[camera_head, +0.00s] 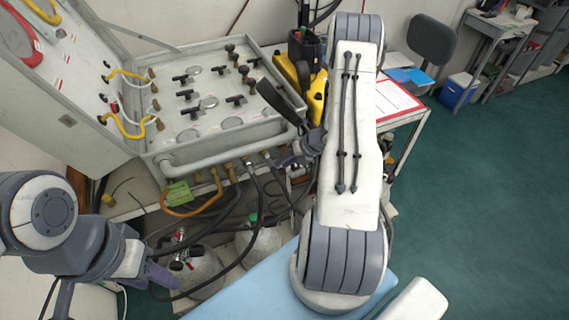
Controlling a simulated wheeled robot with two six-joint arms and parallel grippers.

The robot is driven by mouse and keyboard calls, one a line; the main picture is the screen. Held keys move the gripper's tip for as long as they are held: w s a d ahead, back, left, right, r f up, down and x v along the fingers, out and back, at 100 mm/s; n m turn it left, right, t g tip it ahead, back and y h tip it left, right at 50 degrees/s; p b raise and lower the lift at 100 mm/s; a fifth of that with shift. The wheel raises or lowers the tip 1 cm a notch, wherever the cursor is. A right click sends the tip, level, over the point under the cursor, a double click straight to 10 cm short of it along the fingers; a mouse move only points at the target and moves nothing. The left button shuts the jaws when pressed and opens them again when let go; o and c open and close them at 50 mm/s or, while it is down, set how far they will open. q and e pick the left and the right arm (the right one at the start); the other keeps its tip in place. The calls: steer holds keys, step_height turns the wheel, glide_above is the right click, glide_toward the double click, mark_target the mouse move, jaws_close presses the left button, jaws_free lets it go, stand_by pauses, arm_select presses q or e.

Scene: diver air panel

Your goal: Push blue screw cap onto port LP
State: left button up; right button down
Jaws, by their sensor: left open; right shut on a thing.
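The air panel (190,150) is an open grey case with a row of brass ports (231,172) along its front edge, some with hoses on them. I cannot read which port is LP. My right gripper (278,160) is at the right end of this row, close to the panel's front edge, partly hidden by my own arm. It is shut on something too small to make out. I cannot see the blue screw cap anywhere. My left gripper (158,274) is open and empty, low at the left, below and apart from the panel.
A green tag (178,193) and an orange hose (183,212) hang at the panel's front left. Black hoses (235,262) loop below, near gas cylinders (205,270). A yellow case (290,72) stands behind right, a red-edged clipboard (395,97) farther right.

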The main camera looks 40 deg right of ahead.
steer(key=shift+w, duration=0.15)
steer(key=c, duration=0.6)
jaws_free()
steer(key=shift+d, duration=0.1)
steer(key=b+v, duration=0.1)
steer(key=v, duration=0.9)
steer(key=shift+r, duration=0.2)
